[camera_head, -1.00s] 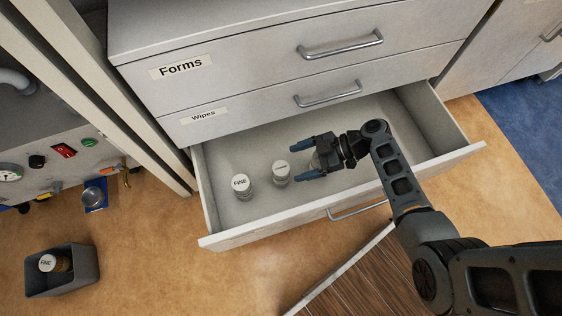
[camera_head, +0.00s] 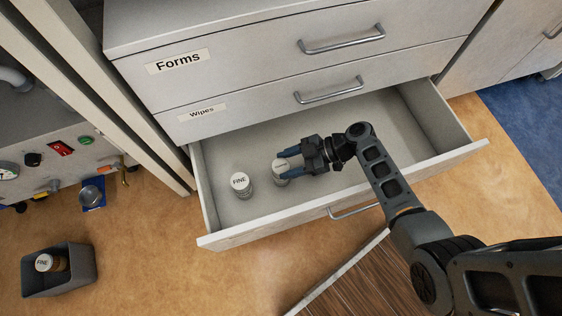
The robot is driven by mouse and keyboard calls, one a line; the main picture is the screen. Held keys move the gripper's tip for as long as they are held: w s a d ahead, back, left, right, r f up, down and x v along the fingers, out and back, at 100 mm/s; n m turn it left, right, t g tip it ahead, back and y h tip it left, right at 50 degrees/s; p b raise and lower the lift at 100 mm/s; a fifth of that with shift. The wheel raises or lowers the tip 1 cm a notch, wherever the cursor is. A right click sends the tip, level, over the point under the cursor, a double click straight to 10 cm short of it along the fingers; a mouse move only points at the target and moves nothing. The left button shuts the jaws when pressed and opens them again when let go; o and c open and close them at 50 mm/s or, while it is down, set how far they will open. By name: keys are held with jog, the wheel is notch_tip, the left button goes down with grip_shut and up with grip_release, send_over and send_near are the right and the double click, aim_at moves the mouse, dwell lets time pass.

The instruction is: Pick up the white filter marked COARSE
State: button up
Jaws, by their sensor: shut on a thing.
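A white filter (camera_head: 280,165) stands in the open drawer, partly covered by my gripper; the mark on its lid is too small and too hidden to read now. My gripper (camera_head: 287,163) reaches in from the right, its blue fingers shut on this filter's sides. A second white filter (camera_head: 240,184), marked FINE, stands upright just to its left in the drawer, apart from my fingers.
The open drawer (camera_head: 222,232) has free floor at its right and back. Above it are closed drawers marked Wipes (camera_head: 240,105) and Forms (camera_head: 250,58). A dark bin (camera_head: 62,287) at lower left holds a filter marked FINE (camera_head: 48,263). A panel (camera_head: 60,180) stands at the left.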

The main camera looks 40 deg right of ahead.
jog(key=c, duration=0.7)
